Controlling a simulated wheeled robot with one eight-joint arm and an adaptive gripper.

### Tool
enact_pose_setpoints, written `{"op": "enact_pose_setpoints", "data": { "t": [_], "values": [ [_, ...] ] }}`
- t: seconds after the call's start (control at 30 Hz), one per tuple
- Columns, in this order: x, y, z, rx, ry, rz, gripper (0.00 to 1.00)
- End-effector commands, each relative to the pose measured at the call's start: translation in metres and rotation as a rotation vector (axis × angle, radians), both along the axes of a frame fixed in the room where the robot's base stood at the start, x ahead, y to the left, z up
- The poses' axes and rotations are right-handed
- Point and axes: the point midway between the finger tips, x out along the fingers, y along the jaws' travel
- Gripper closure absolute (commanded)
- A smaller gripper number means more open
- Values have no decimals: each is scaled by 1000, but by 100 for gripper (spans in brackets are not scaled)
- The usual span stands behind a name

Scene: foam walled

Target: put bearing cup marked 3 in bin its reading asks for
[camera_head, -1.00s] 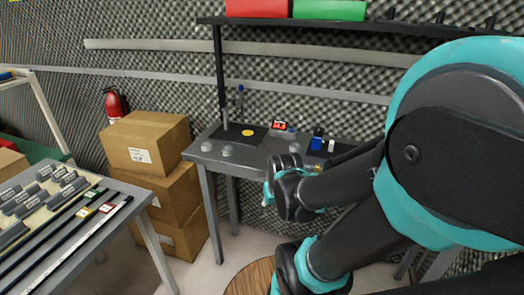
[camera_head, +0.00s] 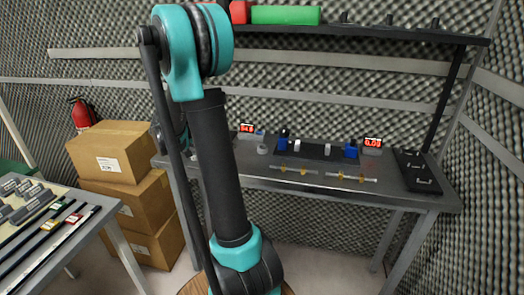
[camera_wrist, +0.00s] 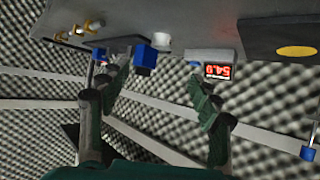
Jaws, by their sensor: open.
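In the head view, a small grey cup-like cylinder (camera_head: 262,149) stands on the workbench (camera_head: 300,176); I can read no mark on it. Other cups are not clear, and my arm covers the bench's left part. A red-lit display (camera_head: 246,128) stands at the back; the wrist view shows it upside down, seeming to read 54.0 (camera_wrist: 220,71). My gripper (camera_wrist: 160,76) is open and empty in the wrist view, its fingers spread below the bench items. In the head view my arm hides it. A green bin-like box (camera_head: 285,15) and a red one (camera_head: 239,12) are on the shelf.
A second display (camera_head: 373,142) reads about 0.00. Blue blocks (camera_head: 351,149) and a black case (camera_head: 418,172) stand on the bench. Cartons (camera_head: 112,150) are stacked left. A table (camera_head: 118,246) with grey labelled pieces is at the lower left. A shelf (camera_head: 380,35) overhangs the bench.

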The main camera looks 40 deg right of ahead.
Motion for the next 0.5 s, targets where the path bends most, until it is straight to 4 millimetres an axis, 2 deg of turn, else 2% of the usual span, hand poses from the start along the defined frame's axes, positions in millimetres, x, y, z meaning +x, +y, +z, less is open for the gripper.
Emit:
{"op": "enact_pose_setpoints", "data": {
  "t": [0.5],
  "values": [
    [-7,-84,-45,-1,-2,-6,37]
  ]
}}
